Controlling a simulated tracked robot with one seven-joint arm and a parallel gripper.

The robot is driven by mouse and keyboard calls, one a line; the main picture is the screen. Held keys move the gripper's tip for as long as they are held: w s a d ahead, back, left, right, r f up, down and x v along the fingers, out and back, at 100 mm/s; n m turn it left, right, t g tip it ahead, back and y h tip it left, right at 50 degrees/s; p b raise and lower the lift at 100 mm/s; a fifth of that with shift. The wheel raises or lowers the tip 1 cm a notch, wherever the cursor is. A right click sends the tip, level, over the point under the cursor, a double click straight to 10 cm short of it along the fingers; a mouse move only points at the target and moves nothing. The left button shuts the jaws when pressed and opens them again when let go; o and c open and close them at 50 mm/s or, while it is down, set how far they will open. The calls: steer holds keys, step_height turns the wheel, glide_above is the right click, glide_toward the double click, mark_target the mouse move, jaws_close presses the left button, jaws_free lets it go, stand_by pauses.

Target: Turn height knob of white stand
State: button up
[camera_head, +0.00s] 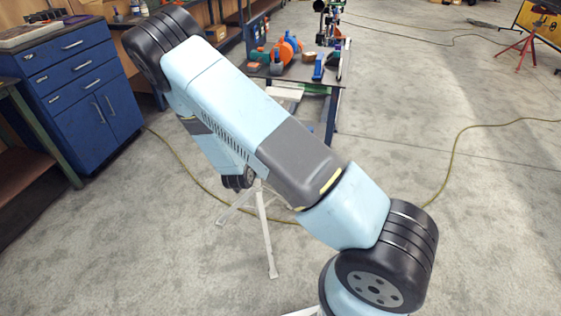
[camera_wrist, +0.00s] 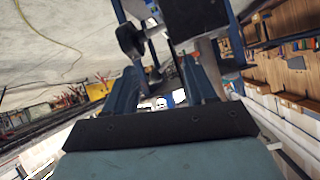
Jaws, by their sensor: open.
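The white stand (camera_head: 265,235) is on the floor in the head view, its splayed legs showing below my arm. My arm hides its upper part and the height knob there. In the wrist view, a dark round knob-like part (camera_wrist: 130,40) shows just beyond the left finger, beside a pale part (camera_wrist: 138,8). It looks like the height knob, but I cannot tell for certain. My gripper (camera_wrist: 163,68) has its two blue fingers apart, with a gap between them. The knob-like part appears close to the left fingertip; I cannot tell whether they touch. My gripper is hidden in the head view.
A workbench (camera_head: 313,75) with orange, blue and green items stands behind the stand. A blue drawer cabinet (camera_head: 75,85) is at the left. A yellow cable (camera_head: 455,150) runs over the floor. A red stand (camera_head: 520,45) is far right. The floor at right is mostly clear.

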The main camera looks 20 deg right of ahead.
steer(key=shift+s+d+f+n+t+h, duration=1.35)
steer(key=shift+s+d+f+t, duration=0.9)
steer(key=shift+f, duration=1.65)
steer(key=shift+t, duration=0.55)
steer(key=x, duration=1.3)
steer(key=shift+w+a+f, duration=0.1)
steer(key=shift+w+a, duration=0.15)
steer(key=shift+c, duration=0.3)
steer(key=c, duration=0.9)
